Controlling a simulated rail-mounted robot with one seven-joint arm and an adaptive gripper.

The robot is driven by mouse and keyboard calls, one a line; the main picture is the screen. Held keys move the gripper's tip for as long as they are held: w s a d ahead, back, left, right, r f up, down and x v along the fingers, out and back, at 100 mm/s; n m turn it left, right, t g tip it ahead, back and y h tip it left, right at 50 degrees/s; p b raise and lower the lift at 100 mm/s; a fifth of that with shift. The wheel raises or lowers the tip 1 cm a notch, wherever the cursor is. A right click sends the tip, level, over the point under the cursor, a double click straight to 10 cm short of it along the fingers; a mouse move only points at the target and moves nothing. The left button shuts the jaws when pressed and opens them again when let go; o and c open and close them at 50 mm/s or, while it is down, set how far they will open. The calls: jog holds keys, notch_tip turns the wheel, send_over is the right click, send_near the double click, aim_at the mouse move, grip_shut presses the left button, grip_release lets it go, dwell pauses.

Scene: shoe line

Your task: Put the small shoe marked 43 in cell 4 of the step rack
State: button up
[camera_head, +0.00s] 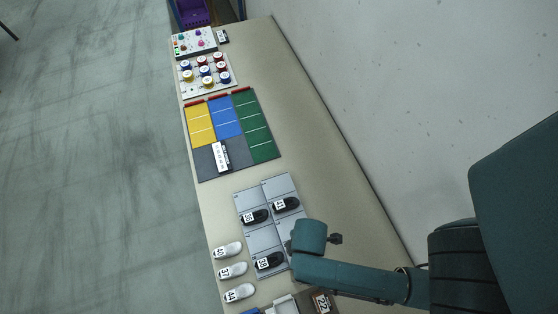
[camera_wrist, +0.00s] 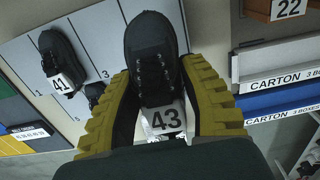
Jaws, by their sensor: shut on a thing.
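The black shoe marked 43 (camera_wrist: 152,62) is between the yellow fingers of my gripper (camera_wrist: 160,92), which is shut on it. Its toe points up in the wrist view and its white label faces the camera. The grey step rack (camera_head: 278,187) is in the lower middle of the head view, and its panels (camera_wrist: 98,30) show behind the held shoe in the wrist view. Digits 1 and 3 are readable there; I cannot make out a 4. My arm hides the gripper, the held shoe and part of the rack's lower right in the head view.
Black shoes lie on the rack, among them 41 (camera_head: 286,204) and another at lower left (camera_head: 269,262). White shoes, one marked 44 (camera_head: 239,292), line the table's left edge. A coloured board (camera_head: 257,127) lies beyond the rack. A brown box marked 22 (camera_head: 321,303) is nearby.

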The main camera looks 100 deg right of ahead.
jog(key=shift+s+r, duration=0.1)
jog(key=shift+s, duration=0.45)
notch_tip(320, 180, down, 10)
jog(key=shift+b, duration=0.55)
jog(key=o, duration=1.1)
notch_tip(320, 180, up, 12)
jog(key=shift+r+p, duration=0.1)
jog(key=shift+p, duration=0.8)
